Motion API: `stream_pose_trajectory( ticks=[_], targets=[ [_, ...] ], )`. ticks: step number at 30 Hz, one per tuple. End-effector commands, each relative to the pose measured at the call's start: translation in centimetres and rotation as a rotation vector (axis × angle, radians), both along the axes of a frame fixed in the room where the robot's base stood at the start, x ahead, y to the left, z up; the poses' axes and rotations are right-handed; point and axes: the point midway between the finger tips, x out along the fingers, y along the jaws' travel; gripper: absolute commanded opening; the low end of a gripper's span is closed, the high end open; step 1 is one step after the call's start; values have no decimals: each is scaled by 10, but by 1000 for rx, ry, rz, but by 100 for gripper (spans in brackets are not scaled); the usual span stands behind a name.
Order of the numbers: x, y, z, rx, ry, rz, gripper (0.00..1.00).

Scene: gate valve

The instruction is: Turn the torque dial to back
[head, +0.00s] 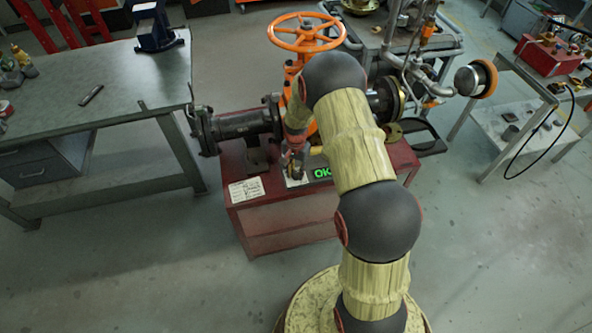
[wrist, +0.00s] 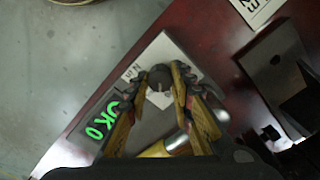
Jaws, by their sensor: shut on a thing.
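The torque dial (wrist: 159,75) is a small dark round knob on a pale plate (wrist: 165,50) with dark lettering, too small to read fully. My gripper (wrist: 162,80) has its fingers closed on either side of the dial in the wrist view. In the head view my gripper (head: 292,168) points down at the front of the red stand (head: 275,225), and the dial is hidden behind it. A corner of the pale plate (head: 297,182) shows below it. I cannot tell which mark the dial points to.
An orange handwheel (head: 306,32) and dark flanged pipe (head: 240,125) stand behind. A yellow-and-metal piece (wrist: 165,147) lies under my fingers. A workbench (head: 90,80) is left.

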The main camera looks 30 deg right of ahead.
Motion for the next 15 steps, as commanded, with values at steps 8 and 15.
stream_pose_trajectory(
  ticks=[8,15],
  targets=[
    [0,1,1,0,0,-227,0],
    [1,0,1,0,-1,-361,0]
  ],
)
